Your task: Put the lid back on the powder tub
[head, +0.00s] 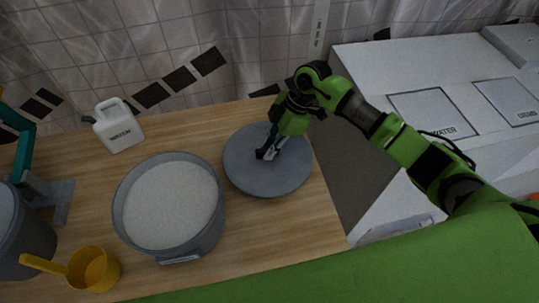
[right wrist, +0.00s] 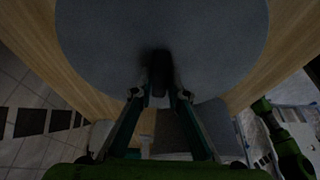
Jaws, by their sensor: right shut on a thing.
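The powder tub (head: 205,240) is a round grey tub, open and full of white powder, standing on the wooden table in the head view. The lid (head: 245,175) is a flat grey disc to the right of the tub, apart from it. My right gripper (head: 268,153) is over the middle of the lid and shut on its dark knob. The right wrist view shows the lid (right wrist: 100,40) large, with the knob (right wrist: 160,70) at the fingertips (right wrist: 158,92). I cannot tell whether the lid rests on the table or hangs just above it. My left gripper is not in view.
A yellow scoop (head: 95,268) lies left of the tub, near a dark grey container (head: 30,245). A white water jug (head: 118,130) stands behind. A teal device (head: 24,150) is at the left edge. A white counter (head: 370,65) lies across a gap to the right.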

